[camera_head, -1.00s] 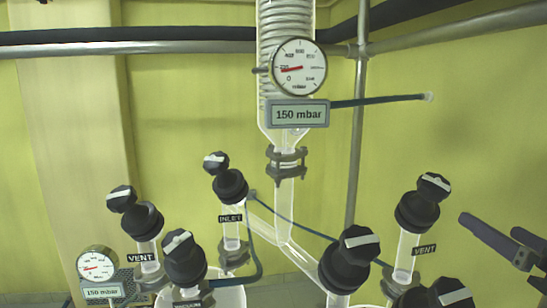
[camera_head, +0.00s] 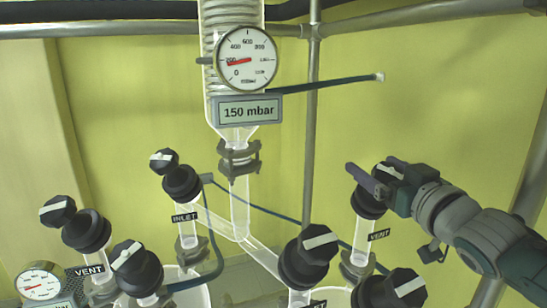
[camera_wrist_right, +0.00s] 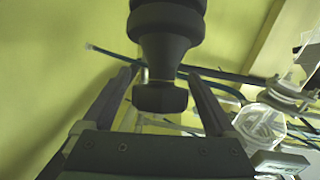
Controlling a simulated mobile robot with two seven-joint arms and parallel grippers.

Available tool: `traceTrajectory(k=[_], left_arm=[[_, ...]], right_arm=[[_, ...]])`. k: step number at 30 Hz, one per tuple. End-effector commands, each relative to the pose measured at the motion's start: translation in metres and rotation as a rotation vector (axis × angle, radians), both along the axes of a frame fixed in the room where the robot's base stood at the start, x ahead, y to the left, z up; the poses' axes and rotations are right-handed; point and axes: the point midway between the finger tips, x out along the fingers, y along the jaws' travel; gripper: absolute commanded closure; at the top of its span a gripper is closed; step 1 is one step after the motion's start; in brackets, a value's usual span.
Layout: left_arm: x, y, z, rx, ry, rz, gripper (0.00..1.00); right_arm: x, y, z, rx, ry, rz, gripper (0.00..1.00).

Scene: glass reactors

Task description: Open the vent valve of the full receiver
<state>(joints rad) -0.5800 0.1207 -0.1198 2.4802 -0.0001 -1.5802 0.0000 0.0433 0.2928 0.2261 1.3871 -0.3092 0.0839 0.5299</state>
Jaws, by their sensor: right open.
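The right vent valve (camera_head: 368,208) has a black cap, a clear stem and a "VENT" label (camera_head: 379,235). Its small top knob with a white bar is partly covered by my right gripper (camera_head: 376,174). The gripper is open, its fingers on either side of that knob. In the right wrist view the dark knob (camera_wrist_right: 160,97) sits between the two open fingers, with gaps at both sides. Another vent valve (camera_head: 86,230) stands at the left, its knob (camera_head: 57,210) tilted. The receivers are mostly cut off below, so their fill cannot be told. My left gripper is out of view.
The inlet valve (camera_head: 182,184) and other black-capped valves (camera_head: 310,258) (camera_head: 137,270) stand close by. A gauge (camera_head: 247,60) and a "150 mbar" display (camera_head: 248,110) hang on the glass column. A metal pole (camera_head: 311,130) rises behind. The wall side at upper right is open.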

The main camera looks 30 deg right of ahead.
Motion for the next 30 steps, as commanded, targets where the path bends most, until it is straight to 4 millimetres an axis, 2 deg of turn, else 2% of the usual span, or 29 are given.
traceTrajectory(k=[11, 30], left_arm=[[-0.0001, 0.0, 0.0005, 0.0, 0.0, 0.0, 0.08], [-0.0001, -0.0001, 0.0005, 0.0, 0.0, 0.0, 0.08]], right_arm=[[0.0037, -0.0008, -0.0001, 0.0, 0.0, 0.0, 0.09], [0.0035, -0.0008, -0.0001, 0.001, 0.0, 0.0, 0.81]])
